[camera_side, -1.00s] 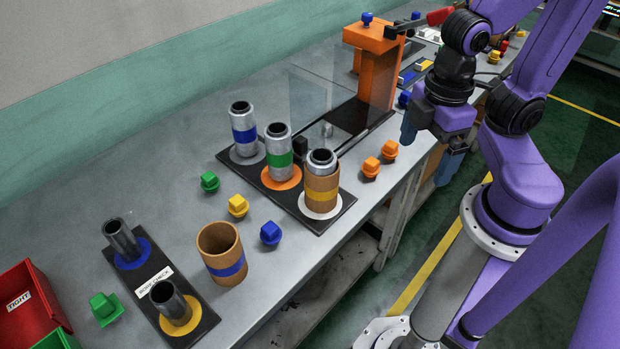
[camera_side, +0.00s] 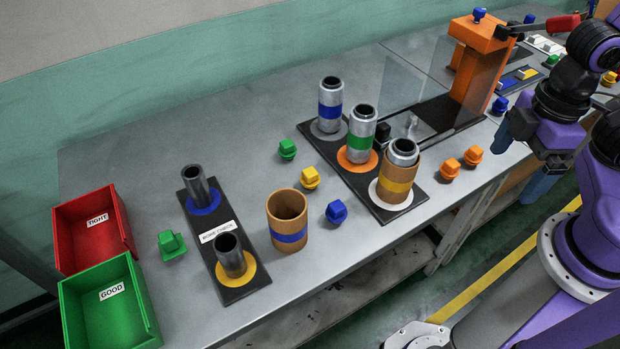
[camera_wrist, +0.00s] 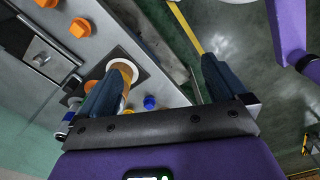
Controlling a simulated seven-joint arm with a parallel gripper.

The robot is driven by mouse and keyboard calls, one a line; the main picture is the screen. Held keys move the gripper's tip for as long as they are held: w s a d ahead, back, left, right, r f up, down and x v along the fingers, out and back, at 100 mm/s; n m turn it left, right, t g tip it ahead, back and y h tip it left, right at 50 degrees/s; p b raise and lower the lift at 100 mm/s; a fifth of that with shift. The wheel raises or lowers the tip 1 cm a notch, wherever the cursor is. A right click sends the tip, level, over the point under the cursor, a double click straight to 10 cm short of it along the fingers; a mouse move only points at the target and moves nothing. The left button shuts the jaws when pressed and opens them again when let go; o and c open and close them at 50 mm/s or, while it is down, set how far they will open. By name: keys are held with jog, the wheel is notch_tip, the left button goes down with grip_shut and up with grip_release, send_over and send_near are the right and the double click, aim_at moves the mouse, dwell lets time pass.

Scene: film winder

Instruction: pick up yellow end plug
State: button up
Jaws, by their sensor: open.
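The yellow end plug (camera_side: 310,178) sits on the grey table in the side view, between the green end plug (camera_side: 287,149) and the blue end plug (camera_side: 336,212), left of the black base with the tubes. My gripper (camera_side: 522,160) is open and empty, off the table's front edge to the right of the orange plugs, well away from the yellow plug. In the wrist view my gripper (camera_wrist: 160,68) has its two dark fingers spread wide, with the table edge and floor beyond.
A black base (camera_side: 420,190) holds three upright tubes. A brown tube with a blue band (camera_side: 287,218) stands near the yellow plug. Orange plugs (camera_side: 449,168) lie by the front edge. Red (camera_side: 85,225) and green (camera_side: 105,310) bins are left. An orange post (camera_side: 480,70) stands at the back.

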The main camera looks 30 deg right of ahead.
jog(key=c, duration=0.6)
jog(key=n, duration=0.5)
send_over(310, 171)
notch_tip(310, 171, down, 2)
notch_tip(310, 171, down, 17)
jog(key=shift+f, duration=0.2)
